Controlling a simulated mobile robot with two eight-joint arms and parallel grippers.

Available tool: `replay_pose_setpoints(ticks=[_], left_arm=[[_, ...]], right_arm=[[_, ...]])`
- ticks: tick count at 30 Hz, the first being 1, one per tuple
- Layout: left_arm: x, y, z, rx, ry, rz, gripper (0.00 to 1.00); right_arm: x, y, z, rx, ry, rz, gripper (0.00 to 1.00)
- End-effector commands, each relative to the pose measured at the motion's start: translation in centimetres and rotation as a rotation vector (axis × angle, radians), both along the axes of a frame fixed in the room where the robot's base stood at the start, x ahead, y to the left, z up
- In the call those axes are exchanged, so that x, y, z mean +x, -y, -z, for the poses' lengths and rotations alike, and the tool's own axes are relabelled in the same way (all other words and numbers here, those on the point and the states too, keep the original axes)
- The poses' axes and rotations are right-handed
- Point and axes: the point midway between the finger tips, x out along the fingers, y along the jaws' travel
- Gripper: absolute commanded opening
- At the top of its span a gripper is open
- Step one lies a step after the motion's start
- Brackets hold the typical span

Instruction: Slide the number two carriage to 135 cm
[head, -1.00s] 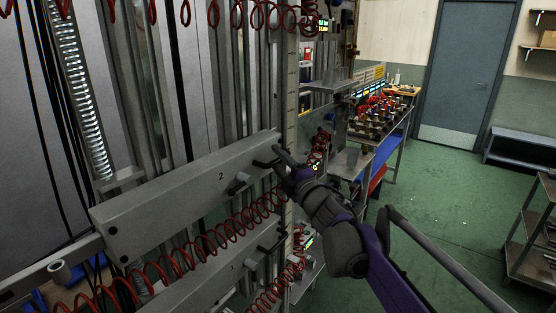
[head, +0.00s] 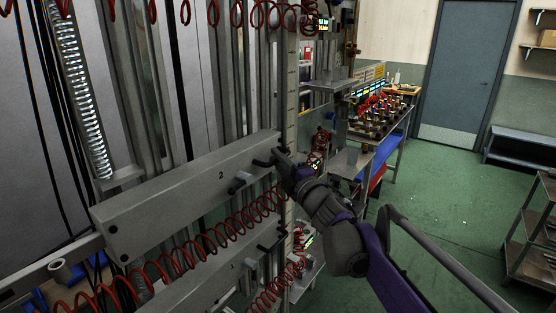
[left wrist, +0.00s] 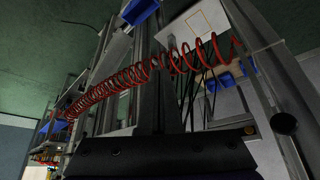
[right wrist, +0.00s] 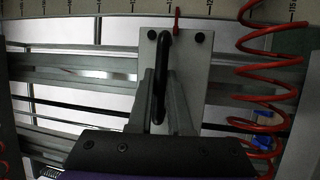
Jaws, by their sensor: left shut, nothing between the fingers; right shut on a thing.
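The number two carriage (head: 185,192) is a long grey beam marked "2", lying across upright rails in the head view. My right gripper (head: 279,158) is at the black handle on its right end. In the right wrist view the gripper (right wrist: 160,78) is shut on the black handle (right wrist: 161,50), which stands out from a pale end plate (right wrist: 192,60). A small red pointer (right wrist: 177,20) sits at the plate's top, against a ruled scale (right wrist: 110,8); the figures there are hard to read. My left gripper (left wrist: 160,98) is shut and empty, near a red coil.
A similar carriage marked "1" (head: 215,275) sits below, with red coiled hoses (head: 205,245) between. An upright scale strip (head: 292,85) stands behind the handle. A bench with fittings (head: 378,125) is beyond. Green floor (head: 450,205) is open at right.

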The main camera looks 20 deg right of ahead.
Motion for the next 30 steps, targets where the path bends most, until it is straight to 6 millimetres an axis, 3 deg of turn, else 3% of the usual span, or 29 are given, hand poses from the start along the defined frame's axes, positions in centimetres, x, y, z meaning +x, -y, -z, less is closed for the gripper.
replay_pose_setpoints(ticks=[23,26,30], left_arm=[[0.0,0.0,0.0,0.0,0.0,0.0,0.0],[0.2,0.0,-0.4,0.0,0.003,0.0,0.0],[0.9,0.0,-2.1,0.0,0.018,0.0,0.0]], right_arm=[[0.0,0.0,0.0,0.0,-0.001,0.0,0.0],[0.0,0.0,-0.6,0.0,0.001,0.0,0.0],[0.1,0.0,-3.3,0.0,0.006,0.0,0.0]])
